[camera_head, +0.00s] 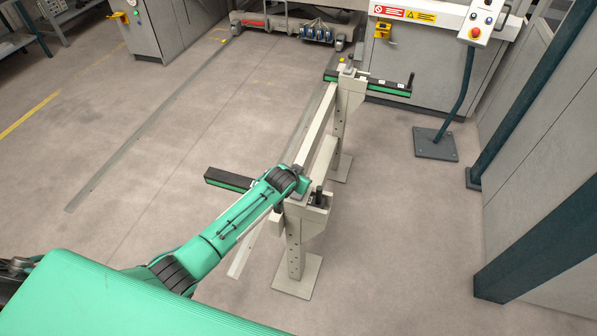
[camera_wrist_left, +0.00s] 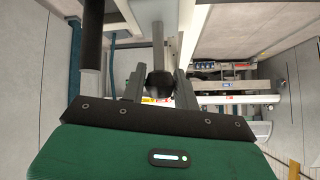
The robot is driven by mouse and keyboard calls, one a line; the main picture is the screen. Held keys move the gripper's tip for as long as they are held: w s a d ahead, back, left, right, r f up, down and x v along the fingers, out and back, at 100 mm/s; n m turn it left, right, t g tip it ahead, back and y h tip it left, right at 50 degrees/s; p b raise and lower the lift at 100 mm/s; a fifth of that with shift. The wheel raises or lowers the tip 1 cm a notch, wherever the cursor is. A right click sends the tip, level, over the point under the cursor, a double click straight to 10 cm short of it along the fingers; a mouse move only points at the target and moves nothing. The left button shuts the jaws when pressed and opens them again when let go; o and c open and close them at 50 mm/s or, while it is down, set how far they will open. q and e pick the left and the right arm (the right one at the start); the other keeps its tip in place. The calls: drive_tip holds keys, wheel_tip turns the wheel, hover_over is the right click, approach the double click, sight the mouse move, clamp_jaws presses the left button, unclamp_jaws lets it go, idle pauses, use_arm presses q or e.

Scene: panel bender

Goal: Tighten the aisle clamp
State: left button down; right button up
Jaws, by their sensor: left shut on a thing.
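In the wrist view my left gripper (camera_wrist_left: 158,80) has its two grey fingers on either side of a dark round knob (camera_wrist_left: 160,84) and is shut on it. In the head view my left arm reaches to the top of the near beige post (camera_head: 295,255); its fingers are hidden behind the wrist there. A clamp with a black upright handle (camera_head: 318,196) shows on this post, just right of my wrist. I cannot tell for certain which clamp part the knob belongs to. My right gripper is not in view.
A far post (camera_head: 340,125) is joined to the near one by pale rails. A green-and-black bar (camera_head: 228,180) sticks out left; another (camera_head: 390,85) sits by the far post. A control pedestal (camera_head: 436,142) and dark teal frame posts (camera_head: 530,255) stand right.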

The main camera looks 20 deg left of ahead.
use_arm(q)
drive_tip(key=shift+w+g+p, duration=0.4)
drive_tip(key=shift+w+g, duration=0.1)
drive_tip(key=shift+g, duration=0.2)
drive_tip(key=shift+w+f+g, duration=0.35)
drive_tip(key=shift+w+g, duration=0.05)
drive_tip(key=shift+g, duration=0.6)
drive_tip(key=c, duration=1.1)
unclamp_jaws()
drive_tip(key=shift+w, duration=0.1)
drive_tip(key=b+v, duration=0.1)
drive_tip(key=v, duration=1.2)
drive_tip(key=shift+d+r, duration=0.2)
drive_tip(key=shift+r, duration=0.15)
